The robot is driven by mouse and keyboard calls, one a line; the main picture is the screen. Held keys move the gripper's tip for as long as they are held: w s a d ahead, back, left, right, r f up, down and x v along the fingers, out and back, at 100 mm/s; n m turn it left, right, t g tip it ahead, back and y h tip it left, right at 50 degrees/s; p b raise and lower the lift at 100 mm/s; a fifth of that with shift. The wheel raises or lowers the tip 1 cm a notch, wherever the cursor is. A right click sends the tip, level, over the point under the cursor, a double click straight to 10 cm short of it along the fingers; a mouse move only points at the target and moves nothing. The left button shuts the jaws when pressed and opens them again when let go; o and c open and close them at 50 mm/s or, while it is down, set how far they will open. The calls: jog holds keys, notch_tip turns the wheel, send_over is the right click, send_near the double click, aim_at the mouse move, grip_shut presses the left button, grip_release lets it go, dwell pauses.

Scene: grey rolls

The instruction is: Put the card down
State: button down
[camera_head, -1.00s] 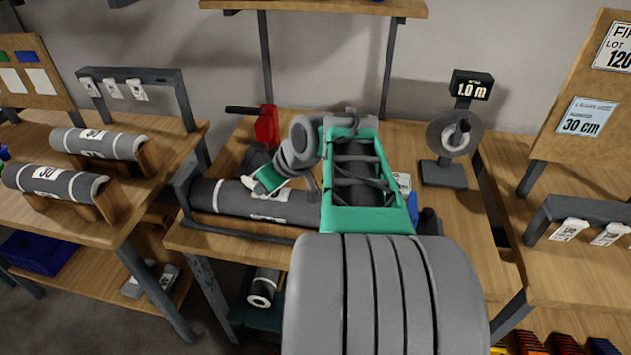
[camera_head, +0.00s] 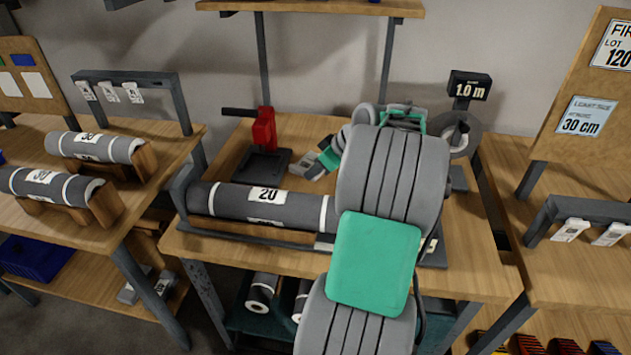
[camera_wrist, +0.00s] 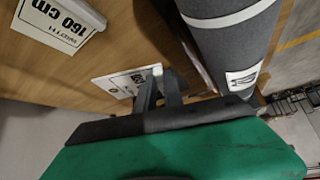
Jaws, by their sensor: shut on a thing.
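The card (camera_wrist: 118,83) is white with dark print and shows in the wrist view at the tips of my gripper (camera_wrist: 158,74). My gripper's two dark fingers are close together on its edge. The card appears at or just above the wooden bench top (camera_wrist: 130,40); I cannot tell whether it touches. In the head view my green gripper (camera_head: 322,162) is behind the grey roll labelled 20 (camera_head: 225,202), right of the red-handled press (camera_head: 264,130). My arm hides much of the bench's right part.
A 160 cm width sign (camera_wrist: 60,22) lies near the card in the wrist view. A length display reading 1.0 m (camera_head: 470,86) stands at the back right. Rolls on cradles (camera_head: 95,147) fill the left bench. Bare wood lies behind the roll.

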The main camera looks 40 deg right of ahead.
jog(key=f, duration=0.1)
jog(key=w+d+f, duration=0.2)
jog(key=f, duration=0.1)
jog(key=shift+w+d, duration=0.1)
jog(key=shift+d, duration=0.1)
jog(key=shift+w+f, duration=0.1)
jog(key=shift+f, duration=1.6)
jog(key=c, duration=1.5)
grip_release()
jog(key=shift+o, duration=0.2)
jog(key=shift+r, duration=0.2)
jog(key=v, duration=1.2)
jog(key=shift+p, duration=0.4)
